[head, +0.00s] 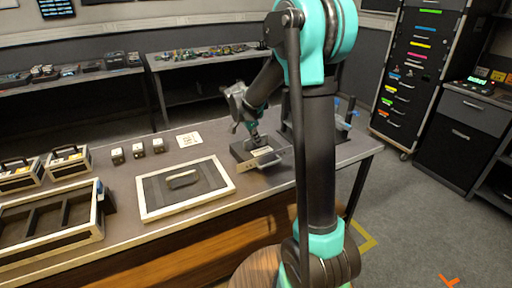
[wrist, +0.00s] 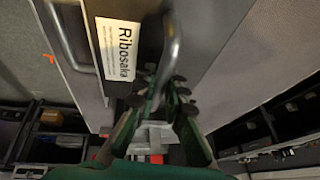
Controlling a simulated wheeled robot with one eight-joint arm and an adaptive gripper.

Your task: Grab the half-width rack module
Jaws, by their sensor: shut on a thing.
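The half-width rack module is a small dark box with a light front (head: 265,163), at the right part of the workbench in the head view. My gripper (head: 256,140) reaches down to the module from above in the head view. In the wrist view, my gripper's fingers (wrist: 165,88) are closed at the end of the curved handle. The exact contact is partly hidden by the fingers.
A framed panel with a handle (head: 150,205) lies left of the module. A compartmented case (head: 50,238) stands at the left. A dark stand (head: 345,122) is to the right, near the bench end.

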